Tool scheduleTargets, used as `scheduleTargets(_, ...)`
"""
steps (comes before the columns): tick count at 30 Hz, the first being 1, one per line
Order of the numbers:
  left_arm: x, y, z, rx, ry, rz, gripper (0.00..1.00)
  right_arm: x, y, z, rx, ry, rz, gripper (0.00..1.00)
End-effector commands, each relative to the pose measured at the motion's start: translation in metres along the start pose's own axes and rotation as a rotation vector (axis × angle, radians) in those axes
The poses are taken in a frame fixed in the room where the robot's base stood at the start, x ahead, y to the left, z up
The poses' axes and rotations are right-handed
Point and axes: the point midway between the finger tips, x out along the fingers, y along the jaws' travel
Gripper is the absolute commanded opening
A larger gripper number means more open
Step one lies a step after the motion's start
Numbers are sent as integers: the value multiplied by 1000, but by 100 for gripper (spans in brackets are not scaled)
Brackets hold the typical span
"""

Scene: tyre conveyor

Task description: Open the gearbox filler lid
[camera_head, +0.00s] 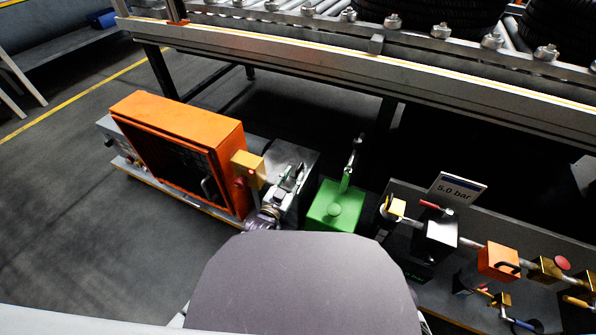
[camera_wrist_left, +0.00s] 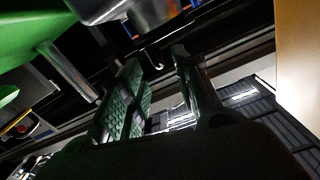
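The grey gearbox block (camera_head: 303,156) sits on the floor unit between the orange guard box and a green can. My left gripper (camera_head: 291,176) is over the gearbox's top, its arm coming up from below. In the left wrist view the two fingers (camera_wrist_left: 158,60) stand apart with a gap between them. A small dark curved piece shows near the fingertips, but I cannot tell whether it belongs to the filler lid or touches the fingers. The lid itself is not clearly visible; the gripper covers part of the gearbox top. My right gripper is not in view.
The orange guard box (camera_head: 185,125) with a yellow block (camera_head: 248,168) stands left of my gripper. The green can (camera_head: 333,207) with its upright spout is close on the right. Valves and a "5.0 bar" sign (camera_head: 457,188) stand further right. The conveyor frame (camera_head: 330,68) crosses behind.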

Motion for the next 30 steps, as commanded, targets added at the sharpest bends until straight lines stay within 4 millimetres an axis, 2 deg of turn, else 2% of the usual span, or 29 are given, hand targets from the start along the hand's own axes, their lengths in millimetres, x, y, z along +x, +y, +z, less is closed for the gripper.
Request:
scheduleTargets(9,30,0,1,0,1,0,32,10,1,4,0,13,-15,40)
scheduleTargets(15,43,0,1,0,0,0,32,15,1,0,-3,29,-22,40)
scheduleTargets(29,49,0,0,0,0,0,32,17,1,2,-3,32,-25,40)
scheduleTargets(30,49,0,0,0,0,0,29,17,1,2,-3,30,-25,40)
